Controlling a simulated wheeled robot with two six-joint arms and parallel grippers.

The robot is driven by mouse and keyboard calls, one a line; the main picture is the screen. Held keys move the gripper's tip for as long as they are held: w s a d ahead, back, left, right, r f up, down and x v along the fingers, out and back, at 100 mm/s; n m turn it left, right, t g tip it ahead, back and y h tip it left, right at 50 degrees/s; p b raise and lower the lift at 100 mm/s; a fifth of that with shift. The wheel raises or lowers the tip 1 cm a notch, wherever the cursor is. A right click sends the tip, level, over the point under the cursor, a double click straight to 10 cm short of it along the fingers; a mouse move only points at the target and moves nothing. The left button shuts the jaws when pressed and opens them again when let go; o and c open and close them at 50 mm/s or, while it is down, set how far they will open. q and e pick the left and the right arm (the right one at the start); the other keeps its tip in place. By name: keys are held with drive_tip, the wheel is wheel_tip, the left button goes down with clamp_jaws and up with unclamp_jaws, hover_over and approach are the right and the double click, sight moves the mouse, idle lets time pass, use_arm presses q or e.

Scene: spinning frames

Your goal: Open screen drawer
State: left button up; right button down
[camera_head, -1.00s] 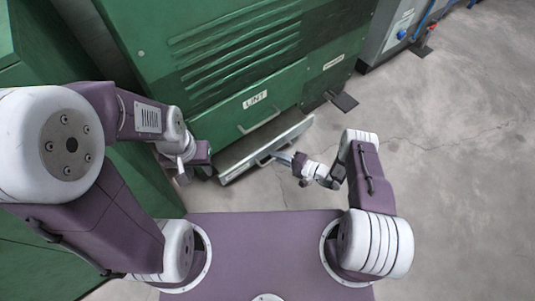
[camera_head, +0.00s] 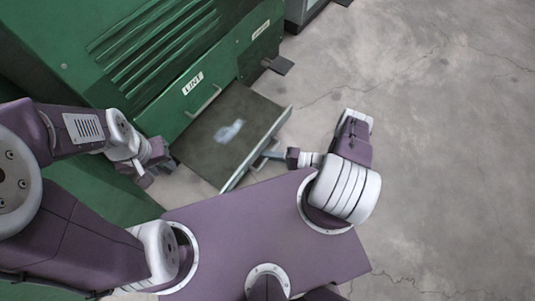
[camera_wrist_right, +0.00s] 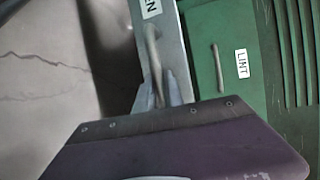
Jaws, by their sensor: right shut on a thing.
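The screen drawer (camera_head: 205,152) is pulled out from the green cabinet, low down below the LINT panel. Its dark flat top shows, with a pale greyish patch (camera_head: 229,131) on it. My right gripper (camera_head: 266,157) is at the drawer's metal front. In the right wrist view, the grey front (camera_wrist_right: 178,40) has a label ending in "EN" and an upright bar handle (camera_wrist_right: 153,50). The right gripper's fingers (camera_wrist_right: 165,93) are shut on this handle. My left gripper (camera_head: 147,176) hangs empty left of the drawer, apart from it; its finger gap is too small to judge.
The green cabinet (camera_head: 150,60) with louvres fills the upper left. Its LINT panel (camera_head: 178,112) has its own handle and sits closed above the drawer. A dark foot plate (camera_head: 278,65) sticks out at the cabinet's right. The concrete floor (camera_head: 430,130) to the right is clear.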

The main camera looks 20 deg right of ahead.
drive_tip(key=shift+s+a, duration=0.3)
drive_tip(key=shift+s, duration=0.1)
drive_tip(key=c, duration=1.5)
unclamp_jaws()
drive_tip(key=shift+w, duration=0.1)
drive_tip(key=shift+o, duration=0.2)
drive_tip(key=shift+d, duration=0.2)
drive_tip(key=p+v, duration=0.1)
drive_tip(key=v, duration=0.7)
drive_tip(key=shift+d+p, duration=0.3)
drive_tip(key=shift+d, duration=0.05)
